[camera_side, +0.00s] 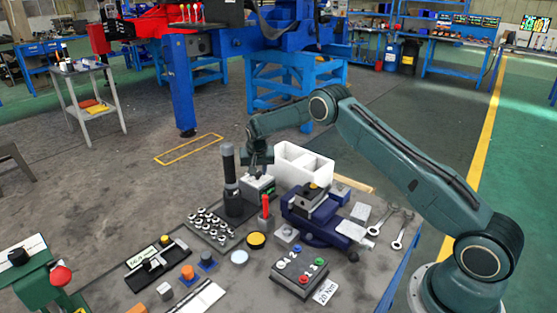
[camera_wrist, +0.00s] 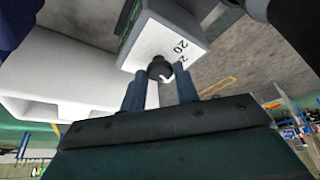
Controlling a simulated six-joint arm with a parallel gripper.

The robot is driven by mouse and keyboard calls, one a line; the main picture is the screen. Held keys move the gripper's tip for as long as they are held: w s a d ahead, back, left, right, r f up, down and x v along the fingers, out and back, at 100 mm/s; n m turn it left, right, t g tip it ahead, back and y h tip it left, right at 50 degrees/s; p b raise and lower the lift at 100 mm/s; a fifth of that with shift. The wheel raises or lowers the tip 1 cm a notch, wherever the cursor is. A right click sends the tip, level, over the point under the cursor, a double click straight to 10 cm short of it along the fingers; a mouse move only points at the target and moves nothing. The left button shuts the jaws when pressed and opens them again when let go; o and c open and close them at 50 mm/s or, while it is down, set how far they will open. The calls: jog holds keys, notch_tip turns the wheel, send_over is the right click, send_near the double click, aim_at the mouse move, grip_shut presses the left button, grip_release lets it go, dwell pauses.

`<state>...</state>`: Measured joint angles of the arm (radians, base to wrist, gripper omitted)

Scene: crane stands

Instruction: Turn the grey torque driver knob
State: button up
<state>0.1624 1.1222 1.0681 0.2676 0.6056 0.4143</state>
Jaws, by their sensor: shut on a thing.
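The torque driver is a pale grey box (camera_side: 258,188) with a small green display, standing at the back of the bench in the side view. In the wrist view its white face (camera_wrist: 170,35) shows the number 20. Its dark grey round knob (camera_wrist: 160,68) sticks out with a light mark on it. My gripper (camera_wrist: 160,82) has a finger on each side of the knob and is shut on it. In the side view my gripper (camera_side: 258,166) points down at the box, hiding the knob.
A dark cylinder tool (camera_side: 229,170) stands close left of my gripper. A white open bin (camera_side: 303,163) is just behind right. A blue vise (camera_side: 318,212), a red-handled tool (camera_side: 265,207) and a tray of sockets (camera_side: 210,226) lie in front.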

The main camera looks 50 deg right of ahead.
jog(key=shift+n, duration=0.4)
dwell(0.3)
jog(key=n, duration=0.1)
jog(key=n+y, duration=0.1)
jog(key=n, duration=0.1)
jog(key=shift+s+d+t, duration=0.1)
jog(key=shift+d+t, duration=0.15)
jog(key=shift+t, duration=0.05)
jog(key=n+y, duration=0.1)
jog(key=n, duration=0.3)
jog(key=n+y, duration=0.1)
jog(key=n, duration=0.1)
jog(key=shift+d+t+y, duration=0.25)
jog(key=shift+t+y, duration=0.05)
jog(key=n, duration=0.2)
jog(key=n+y, duration=0.1)
jog(key=n, duration=0.1)
jog(key=shift+d+y, duration=0.15)
jog(key=shift+y, duration=0.15)
jog(key=shift+n+g+y, duration=0.6)
jog(key=shift+n, duration=1.3)
jog(key=o, duration=1)
jog(key=shift+c, duration=0.2)
